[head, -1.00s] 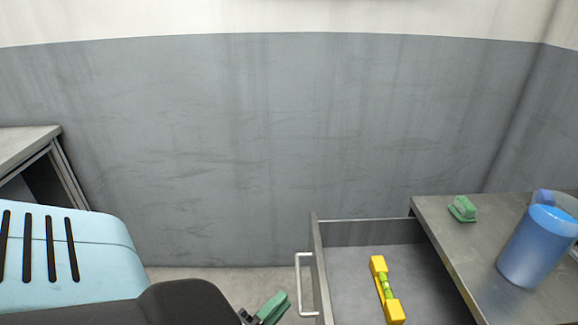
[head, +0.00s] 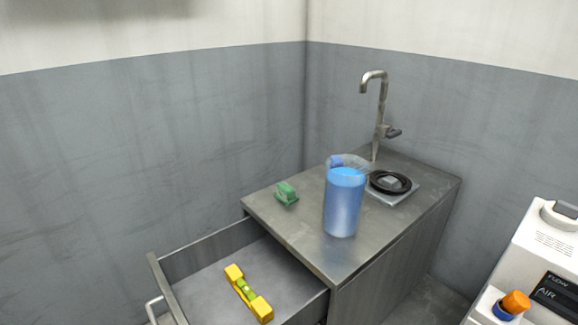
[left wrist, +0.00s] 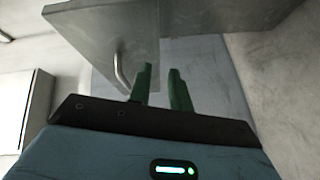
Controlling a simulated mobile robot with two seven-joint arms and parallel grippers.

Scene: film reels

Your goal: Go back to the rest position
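My left gripper (left wrist: 160,85) shows in the left wrist view with its two green fingers apart and nothing between them. A grey drawer front with a curved metal handle (left wrist: 121,73) is beyond the fingers; they look apart from it. In the head view the drawer (head: 195,252) stands open, with a yellow level (head: 248,292) lying inside. Neither gripper shows in the head view now.
The grey counter (head: 275,226) holds a small green object (head: 287,193), a blue container (head: 343,205), a black ring on a square plate (head: 390,183) and a tap (head: 380,110). A white machine (head: 525,265) with an orange knob stands at the lower right. The open drawer juts out.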

